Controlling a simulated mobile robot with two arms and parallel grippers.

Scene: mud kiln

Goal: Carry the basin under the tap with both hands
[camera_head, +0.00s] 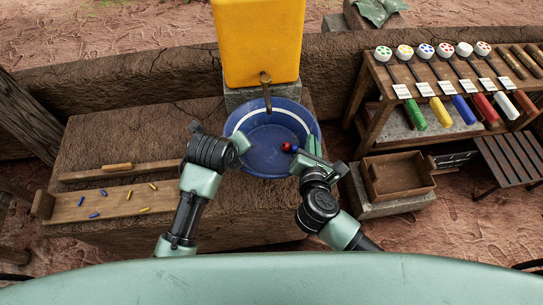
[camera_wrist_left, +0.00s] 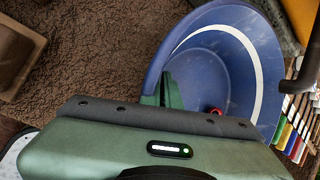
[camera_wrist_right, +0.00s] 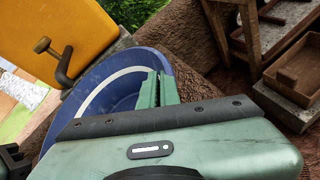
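The blue basin (camera_head: 262,160) with a white stripe inside sits on the mud ledge in front of the yellow tank (camera_head: 258,40). The tap (camera_head: 266,88) hangs from the tank, and its spout overlaps the basin's back part in the head view. My left gripper (camera_head: 240,142) is at the basin's left rim, its fingers close about the rim in the left wrist view (camera_wrist_left: 166,92). My right gripper (camera_head: 312,146) is at the right rim, with its fingers on either side of it in the right wrist view (camera_wrist_right: 158,90). Fingertip contact is partly hidden.
A small red and blue item (camera_head: 290,147) shows over the basin's right side. A wooden board (camera_head: 115,202) with small coloured pieces lies left. An empty wooden box (camera_head: 397,178) and a rack of coloured-handled tools (camera_head: 440,85) stand right.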

